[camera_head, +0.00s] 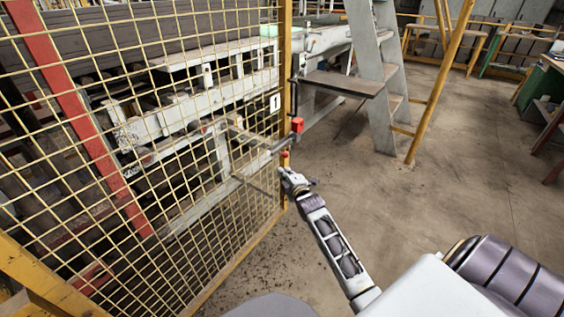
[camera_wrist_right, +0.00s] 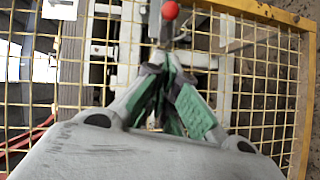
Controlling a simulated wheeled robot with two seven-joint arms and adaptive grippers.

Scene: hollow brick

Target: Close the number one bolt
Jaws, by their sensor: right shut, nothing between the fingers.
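The number one bolt (camera_head: 282,145) is a grey bar at the edge of the yellow mesh gate, under a white sign (camera_head: 275,102) marked 1. A red ball knob (camera_head: 284,154) is on it, and the knob also shows in the right wrist view (camera_wrist_right: 170,11). A red block (camera_head: 297,125) sits just above, by the yellow post. My right gripper (camera_head: 285,173) is just below the knob, apart from it, pointing at the gate. In the wrist view its green-padded fingers (camera_wrist_right: 168,72) are together and empty. My left gripper is not in view.
The yellow mesh gate (camera_head: 190,110) fills the left side, with grey machinery behind it. Right of the post stand a grey step ladder (camera_head: 365,60) with a yellow rail (camera_head: 440,80) and a dark flat board (camera_head: 343,84). The concrete floor (camera_head: 470,180) on the right is clear.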

